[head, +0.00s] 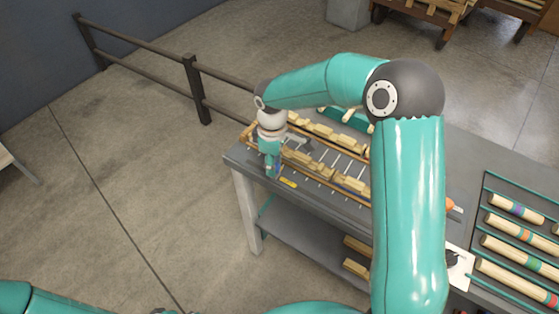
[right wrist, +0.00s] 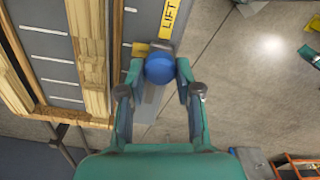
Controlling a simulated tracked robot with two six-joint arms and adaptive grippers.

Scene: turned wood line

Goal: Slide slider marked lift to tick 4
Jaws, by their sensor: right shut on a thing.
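The slider's round blue knob (right wrist: 160,68) sits between the two fingers of my right gripper (right wrist: 157,76) in the right wrist view. The fingers are shut on it from both sides. A yellow label reading LIFT (right wrist: 171,16) lies just above the knob in that view, and a small yellow piece (right wrist: 140,49) is to the knob's left. In the head view my right gripper (head: 272,171) points down at the table's left end, and the yellow label (head: 288,183) shows beside it. No tick numbers can be read. My left gripper is out of view.
The grey table (head: 335,206) carries a wooden rack (head: 320,170) with turned pieces right beside the slider. A rack of banded wooden rods (head: 515,236) is at the right. A dark railing (head: 150,72) stands behind.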

